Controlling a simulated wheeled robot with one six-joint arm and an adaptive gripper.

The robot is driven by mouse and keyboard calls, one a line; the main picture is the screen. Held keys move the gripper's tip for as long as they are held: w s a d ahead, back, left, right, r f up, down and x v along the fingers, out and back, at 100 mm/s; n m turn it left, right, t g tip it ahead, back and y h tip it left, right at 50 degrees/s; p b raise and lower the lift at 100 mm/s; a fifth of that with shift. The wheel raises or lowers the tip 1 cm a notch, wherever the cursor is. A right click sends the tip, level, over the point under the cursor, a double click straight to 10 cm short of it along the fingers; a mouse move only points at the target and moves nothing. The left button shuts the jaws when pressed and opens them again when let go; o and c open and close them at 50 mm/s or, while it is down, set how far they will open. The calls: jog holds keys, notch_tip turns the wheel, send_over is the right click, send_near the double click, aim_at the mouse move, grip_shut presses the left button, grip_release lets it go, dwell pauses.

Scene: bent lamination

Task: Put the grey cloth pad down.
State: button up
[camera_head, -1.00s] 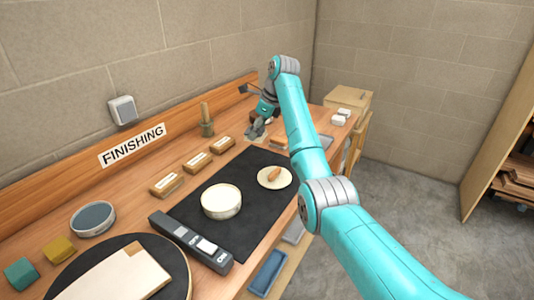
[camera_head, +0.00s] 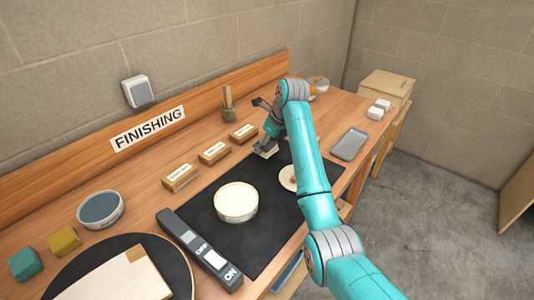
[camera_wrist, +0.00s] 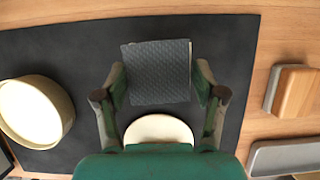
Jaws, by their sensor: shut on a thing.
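The grey cloth pad (camera_wrist: 158,72) is a dark grey, textured square in the wrist view, over the black mat (camera_wrist: 235,50). My gripper (camera_wrist: 160,82) is shut on it, with one finger at each side. In the head view my gripper (camera_head: 265,146) is over the far part of the black mat (camera_head: 208,212). The pad is mostly hidden there, with a pale edge showing below the fingers. I cannot tell whether the pad touches the mat.
A cream bowl (camera_head: 236,203) stands on the mat. A pale round dish (camera_head: 288,178) is close to my gripper, partly behind my arm. Labelled wooden blocks (camera_head: 213,153) line the back. A grey tray (camera_head: 349,144) lies right. A switch box (camera_head: 200,248) is in front.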

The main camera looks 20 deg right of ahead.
jog(key=shift+f, duration=2)
jog(key=o, duration=1)
jog(key=shift+f, duration=0.1)
